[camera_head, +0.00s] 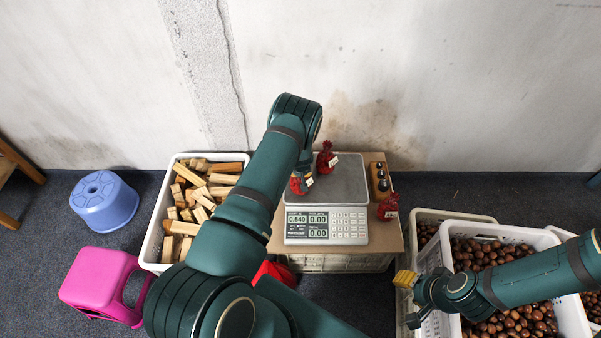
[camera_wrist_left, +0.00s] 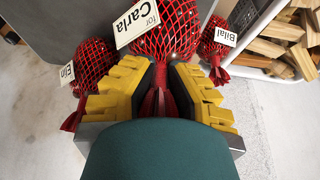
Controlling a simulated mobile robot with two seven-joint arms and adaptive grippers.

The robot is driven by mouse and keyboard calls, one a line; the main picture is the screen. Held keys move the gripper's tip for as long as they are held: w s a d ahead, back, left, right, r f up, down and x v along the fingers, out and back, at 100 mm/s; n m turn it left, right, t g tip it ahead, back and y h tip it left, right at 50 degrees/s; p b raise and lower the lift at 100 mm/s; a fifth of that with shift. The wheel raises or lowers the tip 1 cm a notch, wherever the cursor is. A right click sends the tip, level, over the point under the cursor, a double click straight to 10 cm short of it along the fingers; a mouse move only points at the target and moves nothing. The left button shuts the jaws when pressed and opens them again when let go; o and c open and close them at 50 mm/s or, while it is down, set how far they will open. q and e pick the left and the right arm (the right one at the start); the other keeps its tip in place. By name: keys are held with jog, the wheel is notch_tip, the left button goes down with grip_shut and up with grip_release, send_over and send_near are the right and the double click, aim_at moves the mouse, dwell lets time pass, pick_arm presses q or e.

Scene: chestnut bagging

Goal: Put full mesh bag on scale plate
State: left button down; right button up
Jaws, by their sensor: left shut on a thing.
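My left gripper (camera_wrist_left: 160,88) is shut on the neck of a full red mesh bag tagged "Carla" (camera_wrist_left: 170,32). In the head view the held bag (camera_head: 297,184) shows beside my arm, over the left part of the scale plate (camera_head: 345,180); whether it touches the plate is unclear. Another red bag (camera_head: 326,160) is at the plate's back left. A third bag (camera_head: 387,208) lies right of the scale. The wrist view also shows bags tagged "Eln" (camera_wrist_left: 92,62) and "Bilal" (camera_wrist_left: 217,40) either side of the held one. My right gripper (camera_head: 405,279) is by the chestnut crates; its opening is unclear.
The scale's display panel (camera_head: 308,219) reads 0.640 and faces me. A dark block with round knobs (camera_head: 380,180) stands right of the plate. A white crate of wood pieces (camera_head: 156,235) is left, chestnut crates (camera_head: 546,237) right. Pink (camera_head: 97,281) and blue (camera_head: 104,205) stools stand at left.

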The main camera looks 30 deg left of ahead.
pick_arm(q)
jog(key=shift+r, duration=0.15)
jog(key=c, duration=1.4)
grip_release()
jog(key=shift+f, duration=0.25)
jog(key=shift+o, duration=1.4)
jog(key=shift+r, duration=0.1)
